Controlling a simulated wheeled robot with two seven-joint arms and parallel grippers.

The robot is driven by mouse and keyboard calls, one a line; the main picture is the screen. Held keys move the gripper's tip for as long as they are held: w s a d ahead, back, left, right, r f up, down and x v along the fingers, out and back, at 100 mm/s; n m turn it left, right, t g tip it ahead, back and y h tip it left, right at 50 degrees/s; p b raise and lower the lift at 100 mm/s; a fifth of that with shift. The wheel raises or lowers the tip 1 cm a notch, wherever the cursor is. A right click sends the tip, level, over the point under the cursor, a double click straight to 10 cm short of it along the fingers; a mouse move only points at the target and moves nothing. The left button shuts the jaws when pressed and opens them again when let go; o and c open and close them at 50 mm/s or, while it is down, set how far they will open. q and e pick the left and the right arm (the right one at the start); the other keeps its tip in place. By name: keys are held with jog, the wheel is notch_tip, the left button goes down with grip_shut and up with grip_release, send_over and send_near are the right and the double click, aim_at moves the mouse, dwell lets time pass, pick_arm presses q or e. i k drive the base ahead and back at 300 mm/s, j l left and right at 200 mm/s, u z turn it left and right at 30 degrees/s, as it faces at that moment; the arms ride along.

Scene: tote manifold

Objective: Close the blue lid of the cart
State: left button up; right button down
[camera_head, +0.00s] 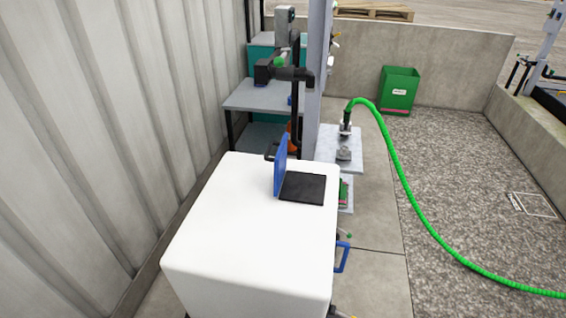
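The white cart (235,220) stands in front of me, with its broad top facing up. The blue lid (281,165) stands open and nearly upright at the left edge of a dark square opening (303,187) in the cart's top. A blue handle (342,256) sticks out low on the cart's right side. Neither of my grippers shows in the head view.
A corrugated wall (90,130) runs close along the left. A grey post (318,70) and a shelf table (262,97) stand behind the cart. A green hose (405,195) arcs to the right over gravel, and a green bin (399,90) stands farther back.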

aim_at(275, 163)
jog(key=i+j+z, duration=0.3)
jog(key=j, duration=0.3)
jog(key=j+z, duration=0.35)
jog(key=j, duration=0.3)
jog(key=j+z, duration=0.3)
jog(key=j, duration=0.35)
jog(key=l+z, duration=0.2)
jog(key=i+l, duration=0.05)
jog(key=l, duration=0.05)
